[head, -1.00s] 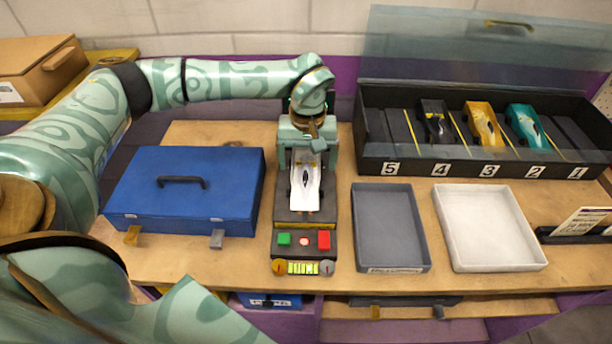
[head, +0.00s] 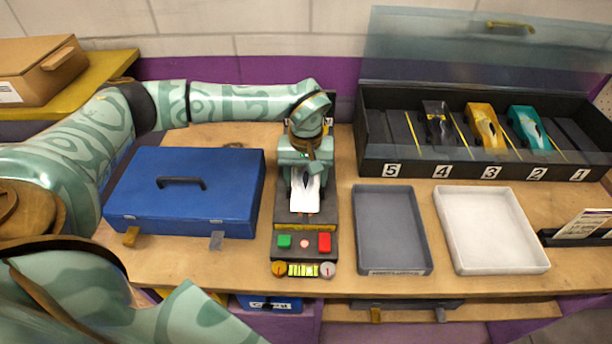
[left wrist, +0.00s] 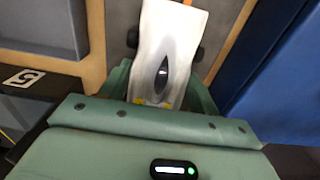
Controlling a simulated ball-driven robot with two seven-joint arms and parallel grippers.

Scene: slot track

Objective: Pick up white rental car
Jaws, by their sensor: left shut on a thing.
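The white rental car (head: 305,194) is on the dark track unit (head: 327,213) in the middle of the table, its nose toward the front edge. My left gripper (head: 306,170) is over the rear part of the car and shut on it, hiding that end. In the left wrist view the white car (left wrist: 168,45) shows with its dark cockpit between the green fingers (left wrist: 160,90). I cannot tell whether the car is clear of the track. My right gripper is not in view.
A blue case (head: 185,205) stands left of the track unit. A grey tray (head: 392,268) and a white tray (head: 493,264) lie right. Behind them an open black box (head: 372,166) holds black, yellow and teal cars in numbered slots. Buttons sit at the unit's front.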

